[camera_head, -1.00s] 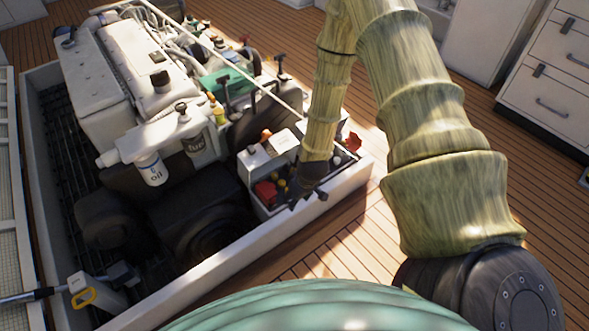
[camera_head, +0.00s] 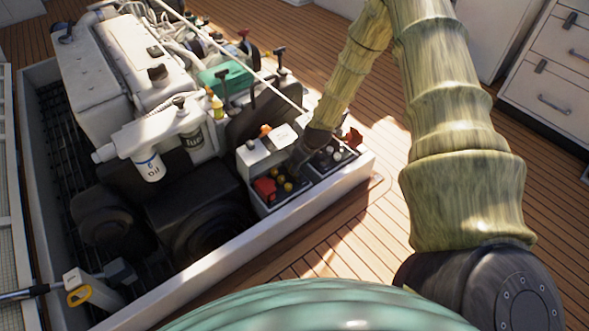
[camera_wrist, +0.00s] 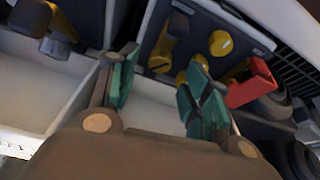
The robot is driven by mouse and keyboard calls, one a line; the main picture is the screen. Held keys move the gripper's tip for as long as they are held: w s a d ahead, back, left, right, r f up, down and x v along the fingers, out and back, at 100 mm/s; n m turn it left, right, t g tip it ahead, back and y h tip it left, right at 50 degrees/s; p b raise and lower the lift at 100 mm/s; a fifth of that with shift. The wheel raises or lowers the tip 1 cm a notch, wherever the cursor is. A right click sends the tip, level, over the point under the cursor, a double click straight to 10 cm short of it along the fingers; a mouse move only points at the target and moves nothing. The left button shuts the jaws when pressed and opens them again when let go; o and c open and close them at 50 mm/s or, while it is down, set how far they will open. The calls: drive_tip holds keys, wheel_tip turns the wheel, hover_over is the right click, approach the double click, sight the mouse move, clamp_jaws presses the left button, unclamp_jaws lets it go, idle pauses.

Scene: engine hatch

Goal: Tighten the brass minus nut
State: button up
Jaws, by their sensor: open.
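In the wrist view several round brass pieces sit on a dark battery top (camera_wrist: 250,28), among them a bright brass cap (camera_wrist: 220,42) and a brass piece on a post (camera_wrist: 162,62). I cannot tell which is the minus nut. A red terminal cover (camera_wrist: 250,84) lies right of them. In the head view the brass pieces (camera_head: 284,184) and red cover (camera_head: 265,188) show in the left compartment. My gripper (camera_wrist: 160,92) is open, its green pads apart over a pale divider, with nothing between them. In the head view my gripper (camera_head: 298,158) is near the divider, its tips partly hidden.
The white hatch rim (camera_head: 330,192) runs in front. The engine with oil filter (camera_head: 150,166) is left. A white rod (camera_head: 230,48) crosses above.

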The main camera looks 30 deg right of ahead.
drive_tip(key=shift+b+x, duration=0.55)
drive_tip(key=shift+x, duration=1.4)
drive_tip(key=c, duration=1)
